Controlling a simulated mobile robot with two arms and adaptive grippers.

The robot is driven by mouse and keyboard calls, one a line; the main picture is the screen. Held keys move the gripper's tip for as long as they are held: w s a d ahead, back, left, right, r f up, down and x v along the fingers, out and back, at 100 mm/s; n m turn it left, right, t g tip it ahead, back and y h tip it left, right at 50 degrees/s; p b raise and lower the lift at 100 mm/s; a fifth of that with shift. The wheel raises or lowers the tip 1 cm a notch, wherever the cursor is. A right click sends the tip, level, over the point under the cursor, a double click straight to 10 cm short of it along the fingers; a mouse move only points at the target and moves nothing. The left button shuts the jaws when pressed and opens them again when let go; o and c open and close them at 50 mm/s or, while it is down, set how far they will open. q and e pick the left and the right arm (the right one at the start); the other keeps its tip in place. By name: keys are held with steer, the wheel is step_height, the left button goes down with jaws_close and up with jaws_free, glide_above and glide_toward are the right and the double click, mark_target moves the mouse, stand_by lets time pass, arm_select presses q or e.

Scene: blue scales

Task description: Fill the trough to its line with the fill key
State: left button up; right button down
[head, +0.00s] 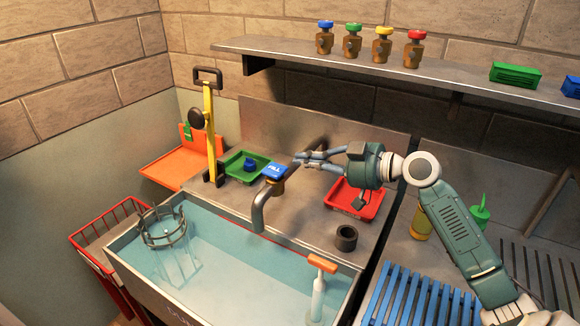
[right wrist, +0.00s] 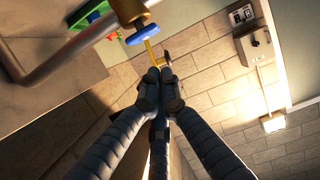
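The trough (head: 118,252) holds pale blue water (head: 225,265). A thin red line (head: 297,246) runs along its back wall near the water surface; I cannot tell the exact gap. The fill key (head: 274,171) is a blue handle marked FILL on the brass valve of the bent spout (head: 259,215). The key also shows in the right wrist view (right wrist: 142,35). My right gripper (head: 299,158) is just right of and behind the key in the head view. Its fingertips (right wrist: 159,74) are together with nothing seen between them, apart from the key. My left gripper is out of view.
A wire basket (head: 162,228) and a white cylinder with an orange handle (head: 320,285) stand in the trough. Green (head: 232,163) and red (head: 372,207) trays and a dark cup (head: 346,238) sit behind. Valves with coloured knobs (head: 382,45) line the shelf.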

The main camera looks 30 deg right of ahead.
steer(key=v, duration=0.2)
steer(key=shift+s+d+r, duration=0.15)
steer(key=shift+s+d, duration=0.05)
steer(key=shift+d, duration=0.05)
stand_by(0.6)
stand_by(0.8)
